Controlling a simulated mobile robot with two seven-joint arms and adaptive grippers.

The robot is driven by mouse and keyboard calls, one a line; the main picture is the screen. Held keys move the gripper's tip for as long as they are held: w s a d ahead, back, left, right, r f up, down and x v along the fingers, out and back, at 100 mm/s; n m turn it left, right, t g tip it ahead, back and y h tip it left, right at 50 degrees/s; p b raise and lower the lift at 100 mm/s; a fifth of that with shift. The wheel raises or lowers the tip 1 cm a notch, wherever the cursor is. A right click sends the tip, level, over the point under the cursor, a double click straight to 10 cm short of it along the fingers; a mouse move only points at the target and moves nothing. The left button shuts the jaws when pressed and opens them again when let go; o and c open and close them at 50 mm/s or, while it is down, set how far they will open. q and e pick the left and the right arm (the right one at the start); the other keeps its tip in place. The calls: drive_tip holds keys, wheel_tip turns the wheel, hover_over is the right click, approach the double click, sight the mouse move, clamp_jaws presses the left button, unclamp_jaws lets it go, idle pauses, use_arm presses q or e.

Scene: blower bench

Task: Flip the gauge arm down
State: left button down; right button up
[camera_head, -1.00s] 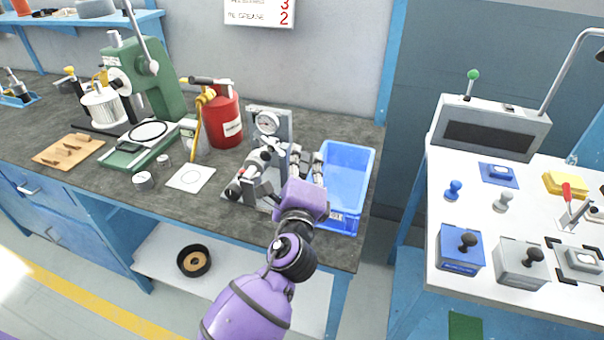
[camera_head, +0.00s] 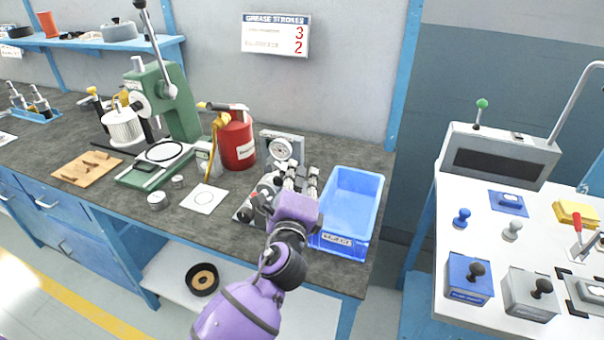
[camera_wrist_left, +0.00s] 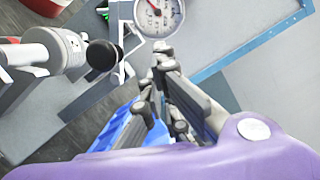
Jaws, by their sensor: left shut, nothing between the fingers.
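The gauge stand has a round white dial (camera_head: 281,149) on a grey upright plate on the bench, left of the blue bin. The dial also shows at the top of the left wrist view (camera_wrist_left: 158,14). I cannot clearly tell the gauge arm from the rest of the fixture. A light grey cylinder with a black knob (camera_wrist_left: 103,53) shows beside the dial. My left gripper (camera_head: 302,174) is shut and empty, just in front of the dial and to its right. In the wrist view its fingers (camera_wrist_left: 160,65) reach toward the dial; contact is unclear. The gripper hides part of the fixture base.
A blue bin (camera_head: 328,240) stands close on the right. A red canister (camera_head: 238,146), a white paper square (camera_head: 203,208) and a green press (camera_head: 176,98) stand to the left. The bench's front edge runs below my arm. A white side table (camera_head: 545,235) is further right.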

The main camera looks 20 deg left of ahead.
use_arm(q)
drive_tip(key=shift+a+r+n+p, duration=0.25)
drive_tip(key=shift+n+p, duration=0.15)
drive_tip(key=shift+n, duration=0.3)
use_arm(e)
drive_tip(key=shift+w+r, duration=0.3)
drive_tip(key=shift+r, duration=0.3)
use_arm(q)
drive_tip(key=a+n+p, duration=0.1)
drive_tip(key=n+p, duration=0.1)
drive_tip(key=a+n+g+p, duration=0.1)
drive_tip(key=n+p, duration=0.1)
drive_tip(key=shift+a+r+n, duration=0.2)
drive_tip(key=shift+r+n, duration=0.1)
drive_tip(key=shift+r, duration=0.1)
use_arm(e)
drive_tip(key=shift+t, duration=0.3)
drive_tip(key=r, duration=0.2)
drive_tip(key=w+r, duration=0.1)
drive_tip(key=r, duration=0.1)
use_arm(q)
drive_tip(key=shift+a+f, duration=0.1)
drive_tip(key=shift+a, duration=0.05)
use_arm(e)
drive_tip(key=shift+w+a+r, duration=0.1)
drive_tip(key=shift+w+r, duration=0.1)
use_arm(q)
drive_tip(key=shift+w, duration=0.1)
